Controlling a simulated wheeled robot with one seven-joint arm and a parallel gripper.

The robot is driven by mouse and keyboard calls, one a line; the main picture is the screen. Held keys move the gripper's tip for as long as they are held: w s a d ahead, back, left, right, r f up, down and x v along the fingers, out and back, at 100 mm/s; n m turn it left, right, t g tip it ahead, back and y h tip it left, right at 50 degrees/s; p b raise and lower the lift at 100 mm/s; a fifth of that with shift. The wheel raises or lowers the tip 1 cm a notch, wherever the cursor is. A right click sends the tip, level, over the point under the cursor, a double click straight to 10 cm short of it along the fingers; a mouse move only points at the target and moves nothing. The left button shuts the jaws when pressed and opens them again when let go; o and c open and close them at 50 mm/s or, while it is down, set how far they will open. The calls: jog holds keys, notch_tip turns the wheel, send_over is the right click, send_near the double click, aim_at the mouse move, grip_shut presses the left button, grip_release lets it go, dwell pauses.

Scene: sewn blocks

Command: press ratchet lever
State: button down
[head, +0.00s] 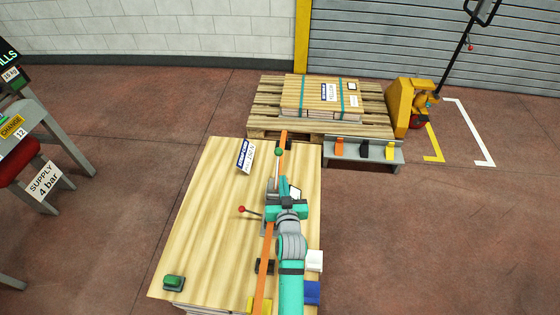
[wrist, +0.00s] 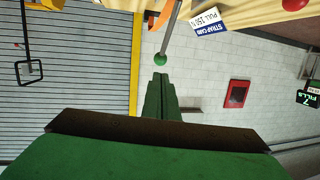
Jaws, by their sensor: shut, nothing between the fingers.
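A grey lever with a green ball knob (head: 279,152) rises over the wooden crate (head: 200,210), beside the orange strap (head: 283,138). In the wrist view the green knob (wrist: 160,59) hangs on its grey rod just beyond the tips of my gripper (wrist: 160,82). The green fingers are together and empty, and a small gap seems to separate them from the knob. A second lever with a red knob (head: 242,209) sticks out to the left. My arm hides most of the ratchet body in the head view.
A strap label (head: 245,155) stands on the crate near the green knob. A green button (head: 173,281) sits at the front left corner. Behind are a strapped pallet load (head: 320,96), a small shelf (head: 363,151) and a yellow pallet jack (head: 408,103).

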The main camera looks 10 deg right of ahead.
aim_at(278, 155)
jog(key=x, duration=1.2)
jog(key=shift+w+a, duration=0.1)
jog(key=shift+w, duration=0.1)
jog(key=shift+a, duration=0.1)
